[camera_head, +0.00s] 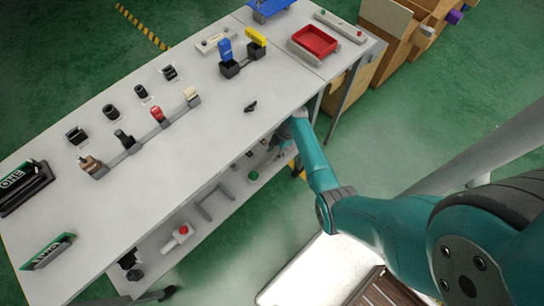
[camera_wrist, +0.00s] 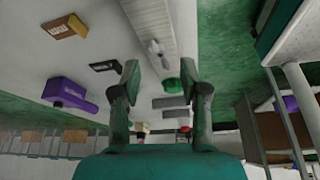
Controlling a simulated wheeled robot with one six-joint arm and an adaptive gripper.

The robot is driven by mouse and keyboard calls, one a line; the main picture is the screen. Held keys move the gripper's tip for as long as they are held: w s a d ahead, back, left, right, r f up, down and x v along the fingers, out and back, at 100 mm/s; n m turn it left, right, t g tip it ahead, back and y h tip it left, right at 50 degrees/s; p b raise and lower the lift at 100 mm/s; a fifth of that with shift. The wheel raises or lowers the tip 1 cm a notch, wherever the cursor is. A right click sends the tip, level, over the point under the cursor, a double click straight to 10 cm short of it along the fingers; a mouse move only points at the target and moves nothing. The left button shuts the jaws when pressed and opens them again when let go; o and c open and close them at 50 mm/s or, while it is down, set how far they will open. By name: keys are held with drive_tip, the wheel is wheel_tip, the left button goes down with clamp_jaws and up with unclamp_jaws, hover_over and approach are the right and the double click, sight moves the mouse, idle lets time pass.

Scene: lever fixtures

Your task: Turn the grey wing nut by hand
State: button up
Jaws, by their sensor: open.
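A small pale grey piece with a winged shape (camera_wrist: 157,48), which looks like the wing nut, shows in the wrist view, up and left of a green round knob (camera_wrist: 172,84). My gripper (camera_wrist: 160,80) is open and empty; its two dark fingers stand on either side of the green knob in the picture, and the grey piece lies beyond their tips. They look apart from both. In the head view, my arm reaches to the front edge of the table, where the fingertips are hard to make out. The green knob (camera_head: 253,176) is on the lower shelf there; I cannot clearly tell the wing nut.
The white tabletop (camera_head: 190,150) carries several switches and levers, with a red tray (camera_head: 315,40) at the far end. The lower shelf holds a red button box (camera_head: 180,232) and a grey frame (camera_head: 214,203). The table edge is close to my arm. Wooden boxes (camera_head: 400,40) stand behind.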

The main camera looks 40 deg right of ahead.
sight(270, 160)
drive_tip(key=shift+x, duration=1.65)
clamp_jaws()
drive_tip(key=shift+m, duration=0.4)
